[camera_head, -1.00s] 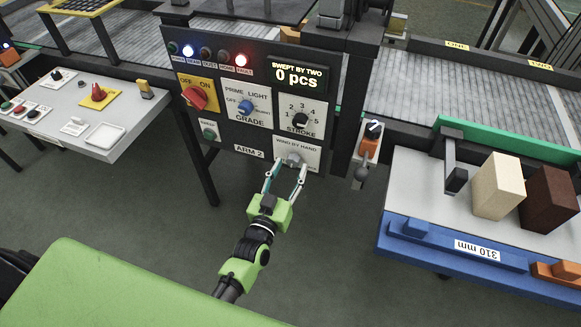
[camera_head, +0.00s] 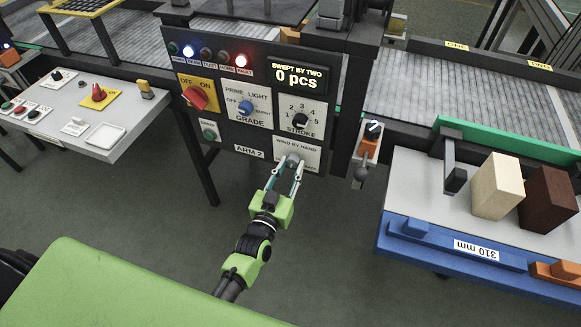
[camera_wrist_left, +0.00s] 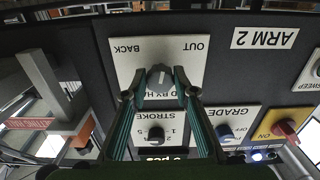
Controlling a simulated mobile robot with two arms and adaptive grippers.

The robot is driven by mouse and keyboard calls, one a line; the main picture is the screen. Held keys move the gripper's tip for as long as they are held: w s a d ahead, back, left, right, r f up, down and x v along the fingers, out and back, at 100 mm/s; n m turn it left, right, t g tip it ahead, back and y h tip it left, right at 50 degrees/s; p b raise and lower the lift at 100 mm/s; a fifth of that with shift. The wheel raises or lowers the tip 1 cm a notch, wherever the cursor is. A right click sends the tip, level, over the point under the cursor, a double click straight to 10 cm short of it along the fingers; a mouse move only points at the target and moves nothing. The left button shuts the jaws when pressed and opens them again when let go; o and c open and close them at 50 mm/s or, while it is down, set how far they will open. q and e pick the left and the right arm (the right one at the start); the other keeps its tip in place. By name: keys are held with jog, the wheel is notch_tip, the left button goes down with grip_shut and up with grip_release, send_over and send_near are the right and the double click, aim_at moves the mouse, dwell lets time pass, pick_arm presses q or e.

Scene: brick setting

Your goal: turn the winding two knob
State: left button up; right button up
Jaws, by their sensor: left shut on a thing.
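The grey winding knob (camera_head: 292,160) sits on the white "WIND BY HAND" plate (camera_head: 311,158) at the lower right of the "ARM 2" panel. My left gripper (camera_head: 287,165) reaches up to it from below, with its fingers shut on the knob. In the left wrist view, the knob (camera_wrist_left: 159,77) has a pale pointer line and stands between the fingertips of the gripper (camera_wrist_left: 160,94). There the plate (camera_wrist_left: 185,50) shows upside down, with "OUT" and "BACK" on it. The exact finger contact is hard to make out. My right gripper is not in view.
Above the plate are the stroke knob (camera_head: 300,120), the blue grade knob (camera_head: 246,107) and a red switch (camera_head: 195,97). An orange-based lever (camera_head: 368,150) stands close to the right. A blue-edged table with blocks (camera_head: 420,190) is further right. The floor below the panel is clear.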

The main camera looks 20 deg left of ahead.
pick_arm(q)
jog(key=m+p, duration=0.1)
jog(key=m, duration=0.2)
jog(key=shift+a+m, duration=0.1)
jog(key=shift+m, duration=0.2)
jog(key=shift+m+p, duration=0.55)
jog(key=shift+m, duration=1.65)
jog(key=o, duration=1.1)
jog(key=shift+s, duration=0.1)
jog(key=shift+s+a, duration=0.1)
jog(key=shift+s, duration=0.2)
jog(key=s, duration=1.1)
jog(key=shift+a, duration=0.15)
